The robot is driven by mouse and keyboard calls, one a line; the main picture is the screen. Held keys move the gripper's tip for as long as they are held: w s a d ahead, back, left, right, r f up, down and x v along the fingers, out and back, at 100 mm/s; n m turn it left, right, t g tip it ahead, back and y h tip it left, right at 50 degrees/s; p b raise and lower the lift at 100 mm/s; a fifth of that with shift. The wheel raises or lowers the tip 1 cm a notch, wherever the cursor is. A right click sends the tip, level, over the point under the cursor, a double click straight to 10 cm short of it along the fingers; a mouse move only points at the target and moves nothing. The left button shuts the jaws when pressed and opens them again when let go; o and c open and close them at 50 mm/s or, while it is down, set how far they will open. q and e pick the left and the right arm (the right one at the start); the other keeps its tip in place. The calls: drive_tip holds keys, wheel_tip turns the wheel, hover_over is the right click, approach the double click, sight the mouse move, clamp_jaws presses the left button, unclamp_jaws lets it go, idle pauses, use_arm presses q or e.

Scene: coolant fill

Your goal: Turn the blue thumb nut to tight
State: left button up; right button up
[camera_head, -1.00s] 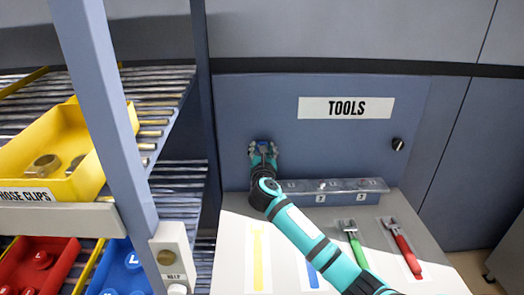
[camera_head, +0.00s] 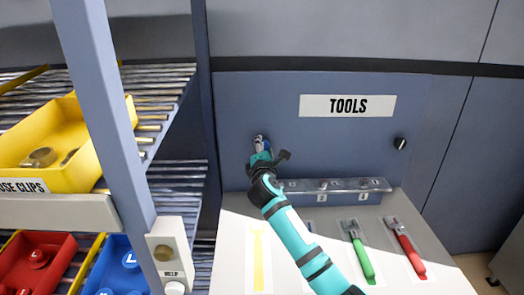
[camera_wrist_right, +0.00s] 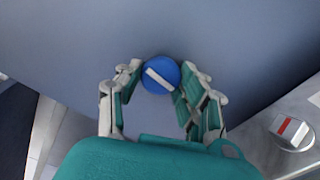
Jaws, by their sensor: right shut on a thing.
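The blue thumb nut (camera_wrist_right: 161,75) is a round knob with a white bar on the blue-grey tool panel. In the right wrist view its bar slants down to the right. My right gripper (camera_head: 262,146) is at the panel, left of the TOOLS sign. In the right wrist view its fingers (camera_wrist_right: 160,90) are closed around the nut, one on each side. In the head view the gripper and wrist hide most of the nut. My left gripper is not in view.
A green-handled tool (camera_head: 359,250) and a red-handled tool (camera_head: 406,248) lie on the bench. A black knob (camera_head: 400,144) is at the panel's right. A shelf post (camera_head: 115,130) stands left.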

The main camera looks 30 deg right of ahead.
drive_tip(key=shift+f+m, duration=0.1)
drive_tip(key=shift+m, duration=0.8)
drive_tip(key=o, duration=1.2)
drive_tip(key=shift+c, duration=0.2)
drive_tip(key=shift+s, duration=0.1)
drive_tip(key=v, duration=1.2)
